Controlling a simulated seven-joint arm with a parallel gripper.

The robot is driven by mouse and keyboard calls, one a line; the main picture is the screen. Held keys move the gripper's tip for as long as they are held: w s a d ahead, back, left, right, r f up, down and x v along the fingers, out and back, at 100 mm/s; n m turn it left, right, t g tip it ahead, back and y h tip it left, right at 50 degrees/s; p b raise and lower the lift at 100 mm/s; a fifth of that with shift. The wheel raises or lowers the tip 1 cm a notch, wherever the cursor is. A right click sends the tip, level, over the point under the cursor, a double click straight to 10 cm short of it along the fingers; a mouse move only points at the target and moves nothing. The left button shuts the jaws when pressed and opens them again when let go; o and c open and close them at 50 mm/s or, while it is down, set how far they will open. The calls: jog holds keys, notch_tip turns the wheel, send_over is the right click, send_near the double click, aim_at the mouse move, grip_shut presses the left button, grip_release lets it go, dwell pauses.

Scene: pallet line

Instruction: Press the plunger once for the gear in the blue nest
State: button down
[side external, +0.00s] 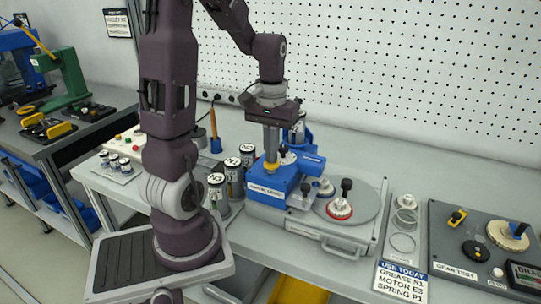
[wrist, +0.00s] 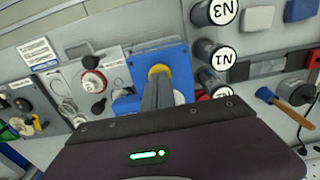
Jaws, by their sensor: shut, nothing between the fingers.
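My gripper (side external: 271,152) is shut and empty, pointing down over the blue dispenser (side external: 272,190). The fingertips are right at a yellow collar (side external: 271,167) on its top, which I take to be the plunger; I cannot tell whether they touch it. In the wrist view my gripper's fingers (wrist: 157,90) overlap the yellow collar (wrist: 158,71) on the blue dispenser (wrist: 175,60). A grey turntable (side external: 366,203) beside the dispenser carries a red nest (side external: 339,212) with a pale gear and a black knob. Another nest (side external: 325,188), seemingly blue, holds a pale part nearer the dispenser, partly hidden.
Several labelled canisters, one marked N3 (side external: 217,190), stand close left of the dispenser. Right of the turntable are a pale ring part (side external: 404,220), a "USE TODAY" card (side external: 401,281) and a gear test panel (side external: 465,245).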

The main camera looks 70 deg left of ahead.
jog(key=shift+f, duration=0.35)
jog(key=shift+r, duration=3.55)
jog(key=s+d+r+m+t, duration=0.2)
jog(key=s+d+m, duration=0.1)
jog(key=d, duration=0.6)
jog(key=s+d+r+m+t, duration=0.1)
jog(key=s+d+m+t, duration=0.2)
jog(key=d+m, duration=0.3)
jog(key=s+d, duration=0.1)
jog(key=d, duration=0.3)
jog(key=shift+s+d+r+t, duration=0.15)
jog(key=shift+s+r+t, duration=0.15)
jog(key=shift+r, duration=0.05)
